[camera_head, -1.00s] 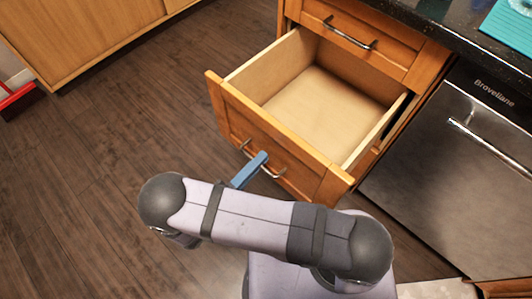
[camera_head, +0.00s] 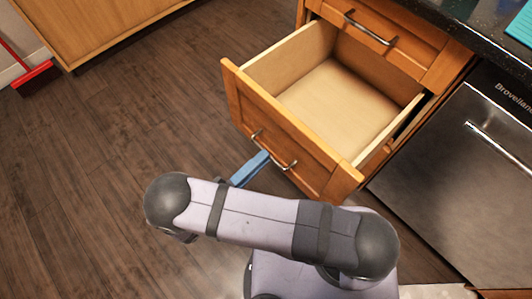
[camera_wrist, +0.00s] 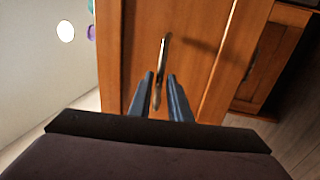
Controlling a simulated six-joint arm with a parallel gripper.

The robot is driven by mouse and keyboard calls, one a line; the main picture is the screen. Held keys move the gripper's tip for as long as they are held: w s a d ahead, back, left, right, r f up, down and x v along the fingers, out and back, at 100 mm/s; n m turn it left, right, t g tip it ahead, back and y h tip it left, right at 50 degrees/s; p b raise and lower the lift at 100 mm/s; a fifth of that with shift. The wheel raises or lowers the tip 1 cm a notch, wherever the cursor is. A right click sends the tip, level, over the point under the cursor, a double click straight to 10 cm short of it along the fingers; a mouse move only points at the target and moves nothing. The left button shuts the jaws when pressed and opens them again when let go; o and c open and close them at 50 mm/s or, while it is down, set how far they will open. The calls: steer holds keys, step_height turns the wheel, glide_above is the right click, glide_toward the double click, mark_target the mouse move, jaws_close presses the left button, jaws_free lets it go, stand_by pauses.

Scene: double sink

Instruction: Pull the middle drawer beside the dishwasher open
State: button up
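The middle drawer (camera_head: 290,140) is pulled far out, and its empty pale wooden inside shows in the head view. Its front carries a metal bar handle (camera_head: 274,150), which also shows in the wrist view (camera_wrist: 164,50). The dishwasher (camera_head: 455,180) is to its right, door shut. My gripper (camera_wrist: 160,75) is open in the wrist view, its two dark fingers apart, with the handle ahead of and partly between them.
A shut top drawer (camera_head: 385,40) sits above the open one, under a dark countertop (camera_head: 460,25). A wooden cabinet (camera_head: 90,25) stands at upper left, with a red object (camera_head: 33,75) on the floor beside it. The dark wood floor (camera_head: 130,120) on the left is clear.

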steer(key=v, duration=0.4)
